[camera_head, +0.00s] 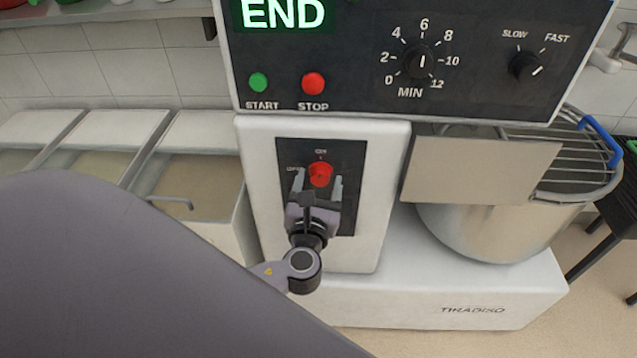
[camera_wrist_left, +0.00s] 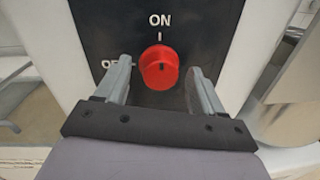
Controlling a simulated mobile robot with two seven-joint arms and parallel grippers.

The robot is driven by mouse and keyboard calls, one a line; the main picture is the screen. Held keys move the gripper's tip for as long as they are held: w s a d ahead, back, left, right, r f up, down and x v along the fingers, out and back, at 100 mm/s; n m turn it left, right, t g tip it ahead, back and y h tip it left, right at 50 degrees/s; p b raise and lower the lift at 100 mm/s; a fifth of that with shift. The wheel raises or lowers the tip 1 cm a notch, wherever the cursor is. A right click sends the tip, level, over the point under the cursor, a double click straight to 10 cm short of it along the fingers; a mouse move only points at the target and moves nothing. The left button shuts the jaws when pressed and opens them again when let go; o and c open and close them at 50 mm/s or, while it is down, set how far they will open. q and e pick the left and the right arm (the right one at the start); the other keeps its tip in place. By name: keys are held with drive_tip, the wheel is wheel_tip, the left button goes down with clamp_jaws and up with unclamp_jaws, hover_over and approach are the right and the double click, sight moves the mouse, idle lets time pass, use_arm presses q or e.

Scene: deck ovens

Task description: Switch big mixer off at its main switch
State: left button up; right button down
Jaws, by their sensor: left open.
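The big mixer (camera_head: 390,135) stands in front of me, with a green END on its display. Its main switch is a red knob (camera_head: 320,173) on a dark plate low on the white body. The knob also shows in the left wrist view (camera_wrist_left: 159,68); its dark mark points up toward ON, and the OFF label at its left is partly covered by a finger. My left gripper (camera_head: 316,184) is open in front of the plate, with one finger on each side of the knob. In the wrist view gaps show between fingers and knob. My right gripper is not in view.
A green START button (camera_head: 258,82), a red STOP button (camera_head: 313,83), a timer dial (camera_head: 421,62) and a speed knob (camera_head: 526,65) sit above the switch. A steel bowl (camera_head: 480,228) with a wire guard (camera_head: 575,150) is at right. Pale bins (camera_head: 215,225) stand at left.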

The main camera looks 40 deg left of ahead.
use_arm(q)
drive_tip(key=c, duration=1.1)
drive_tip(key=shift+o, duration=0.2)
